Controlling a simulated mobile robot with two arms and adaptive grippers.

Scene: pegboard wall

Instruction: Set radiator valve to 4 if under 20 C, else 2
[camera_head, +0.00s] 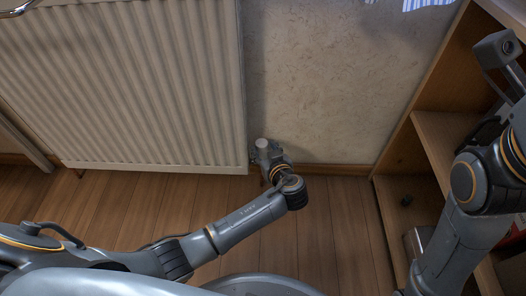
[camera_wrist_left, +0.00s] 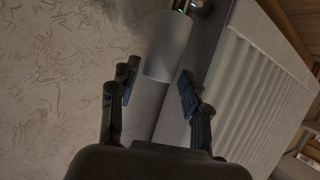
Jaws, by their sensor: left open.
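The white radiator (camera_head: 130,85) hangs on the wall at the left of the head view; its ribbed panel (camera_wrist_left: 250,90) is at the right in the left wrist view. The pale cylindrical valve head (camera_head: 263,143) is at the radiator's lower right corner. In the left wrist view the valve head (camera_wrist_left: 168,45) is just beyond the fingertips, near the line between them. My left gripper (camera_wrist_left: 157,82) is open, with a finger to either side and a visible gap. No numbers on the valve and no temperature reading can be made out. My right gripper's fingers do not show.
A wooden shelf unit (camera_head: 440,128) stands at the right, with my right arm in front of it. The wooden floor (camera_head: 335,215) is clear between the shelf and my left arm. The plain wall (camera_head: 340,80) is bare beside the radiator.

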